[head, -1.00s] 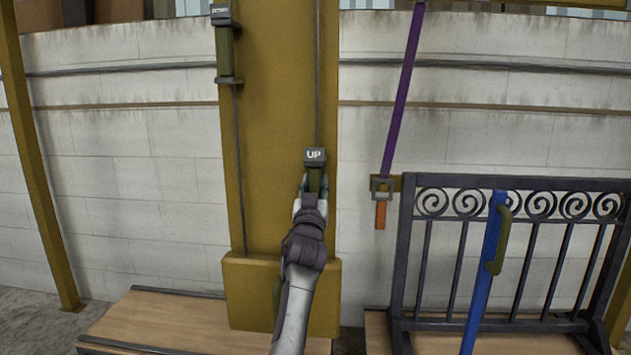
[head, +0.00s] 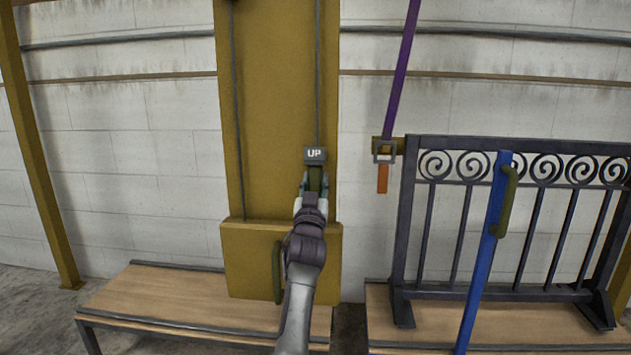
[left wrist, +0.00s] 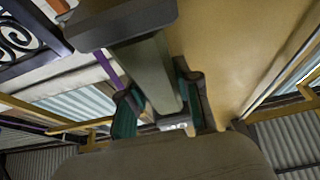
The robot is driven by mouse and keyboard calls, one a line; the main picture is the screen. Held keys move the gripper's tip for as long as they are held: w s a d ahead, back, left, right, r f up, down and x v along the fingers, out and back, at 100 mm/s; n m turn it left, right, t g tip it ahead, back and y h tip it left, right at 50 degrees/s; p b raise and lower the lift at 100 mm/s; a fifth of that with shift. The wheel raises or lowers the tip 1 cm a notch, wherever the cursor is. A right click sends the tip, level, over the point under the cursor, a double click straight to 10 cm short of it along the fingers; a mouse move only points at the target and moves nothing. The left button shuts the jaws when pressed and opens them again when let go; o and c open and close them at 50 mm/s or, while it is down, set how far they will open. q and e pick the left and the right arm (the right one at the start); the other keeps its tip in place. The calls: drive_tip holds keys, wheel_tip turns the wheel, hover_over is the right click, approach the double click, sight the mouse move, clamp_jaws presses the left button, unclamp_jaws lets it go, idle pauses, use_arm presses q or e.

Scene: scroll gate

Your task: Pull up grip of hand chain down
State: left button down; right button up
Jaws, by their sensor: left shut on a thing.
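The UP grip (head: 315,154) hangs on a thin chain (head: 317,70) in front of the yellow column (head: 275,120). It has a dark block marked "UP" on top and an olive handle below. My left gripper (head: 314,182) is shut around the handle, just under the block. My right gripper is not in view.
A yellow box (head: 250,240) with an olive handle (head: 277,272) sits at the column's foot. A wooden bench (head: 180,300) stands left. A dark scroll gate (head: 560,240), a blue bar (head: 483,260) and a purple strap (head: 400,75) are to the right.

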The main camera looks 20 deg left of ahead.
use_arm(q)
drive_tip(key=shift+w+f, duration=0.1)
drive_tip(key=shift+f, duration=0.85)
drive_tip(key=c, duration=0.9)
unclamp_jaws()
drive_tip(key=shift+o, duration=0.5)
drive_tip(key=shift+r, duration=0.35)
drive_tip(key=v, duration=0.7)
drive_tip(key=shift+s, duration=0.35)
drive_tip(key=shift+d+f, duration=0.1)
